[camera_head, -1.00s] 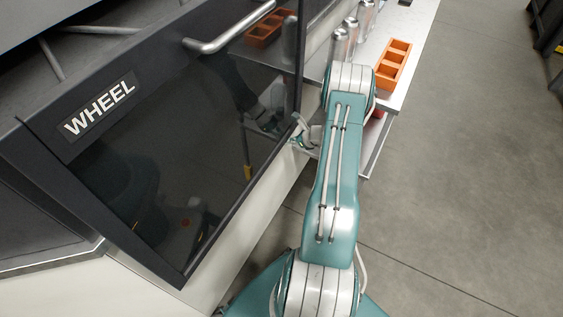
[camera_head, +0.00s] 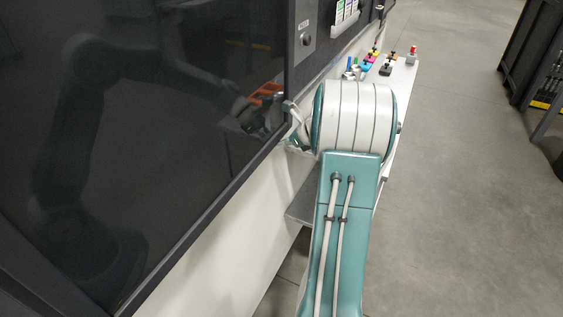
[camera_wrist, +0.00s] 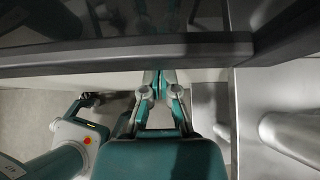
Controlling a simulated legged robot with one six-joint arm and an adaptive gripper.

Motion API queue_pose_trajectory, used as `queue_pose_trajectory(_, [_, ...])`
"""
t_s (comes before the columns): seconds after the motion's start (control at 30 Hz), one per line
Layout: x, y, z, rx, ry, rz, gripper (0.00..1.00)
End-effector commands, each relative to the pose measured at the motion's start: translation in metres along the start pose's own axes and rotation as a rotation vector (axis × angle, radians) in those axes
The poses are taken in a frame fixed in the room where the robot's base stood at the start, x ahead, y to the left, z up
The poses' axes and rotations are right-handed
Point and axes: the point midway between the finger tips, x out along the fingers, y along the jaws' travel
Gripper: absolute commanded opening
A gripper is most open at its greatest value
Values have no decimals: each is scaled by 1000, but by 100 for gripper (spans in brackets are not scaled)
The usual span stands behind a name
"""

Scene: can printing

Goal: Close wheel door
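The wheel door (camera_head: 150,110) is a large dark glass panel in a black frame, filling the left of the head view. Its right edge stands beside a dark machine panel with a button; I cannot tell whether a gap is left. My gripper (camera_head: 295,140) is at the door's lower right corner, partly hidden by my wrist. In the wrist view the door's lower frame (camera_wrist: 110,55) crosses the top, and my gripper (camera_wrist: 160,78) has its fingertips together at that edge, with nothing seen between them. Contact with the door is unclear.
A button panel (camera_head: 306,35) is right of the door. A metal table (camera_head: 398,95) behind my arm bears several small coloured items (camera_head: 370,58). A dark rack (camera_head: 530,60) stands at the far right. The grey floor (camera_head: 465,190) between is clear.

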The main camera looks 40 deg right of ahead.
Motion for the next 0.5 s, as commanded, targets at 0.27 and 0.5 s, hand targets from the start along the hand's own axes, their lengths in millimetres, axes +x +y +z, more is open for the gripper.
queue_pose_trajectory(0.27, [-15,-1,18,-1,-1,-2,0])
queue_pose_trajectory(0.5, [-17,-1,22,-4,-5,-5,0])
